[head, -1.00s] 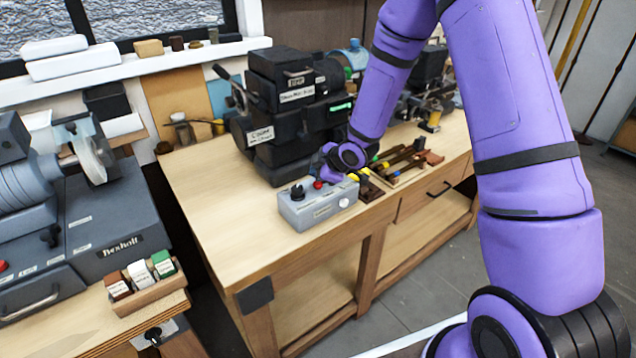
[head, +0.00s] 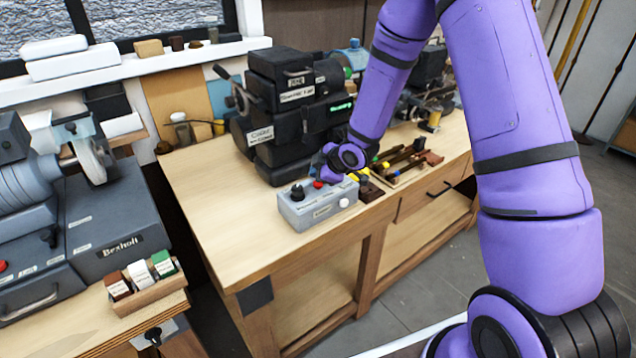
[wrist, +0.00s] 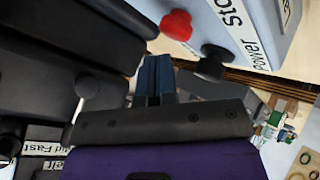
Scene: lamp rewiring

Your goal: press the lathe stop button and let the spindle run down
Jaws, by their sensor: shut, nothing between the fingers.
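The grey control box (head: 312,208) stands on the front of the wooden bench, with a red button (head: 318,184) on top. In the wrist view the red button (wrist: 176,25) sits beside the word "Stop". My gripper (wrist: 155,66) is shut and empty, its blue fingertips close to the button but apart from it in the picture. In the head view my gripper (head: 325,170) is just behind the button, low over the box. The black lathe headstock (head: 290,120) stands behind the box. I cannot tell whether its spindle turns.
A black knob (wrist: 212,62) on the box is close to my fingertips on the right. Several tools (head: 405,160) lie on the bench right of the box. A grinder (head: 85,150) stands on another bench at left. The bench top left of the box is clear.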

